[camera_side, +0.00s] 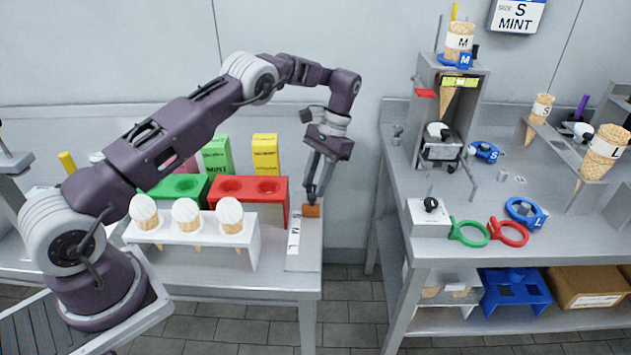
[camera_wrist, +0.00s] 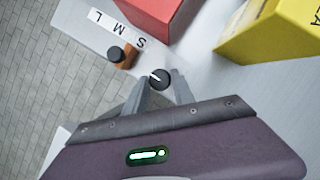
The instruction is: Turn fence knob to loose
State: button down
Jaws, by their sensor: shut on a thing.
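My gripper (camera_side: 312,193) points down at the right end of the left bench, over a small orange fence block (camera_side: 312,211). In the wrist view its fingertips (camera_wrist: 160,84) are shut on a round black knob (camera_wrist: 159,77) with a white pointer line. The orange fence block (camera_wrist: 128,57) lies just beyond, with a second black round piece (camera_wrist: 115,53) on it. A white strip lettered S, M, L (camera_wrist: 116,27) runs along the plate beside the block; it also shows in the side view (camera_side: 294,233). No loose or tight marking is readable.
A red box with holes (camera_side: 249,188) and a yellow carton (camera_side: 265,153) stand close behind my gripper. A white rack with several cones (camera_side: 250,240) is to the left. A gap separates this bench from the right bench (camera_side: 395,185).

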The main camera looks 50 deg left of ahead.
jog(key=c, duration=1.1)
grip_release()
jog(key=r, duration=0.6)
jog(key=w+r, duration=0.1)
jog(key=r, duration=0.2)
jog(key=shift+r, duration=0.4)
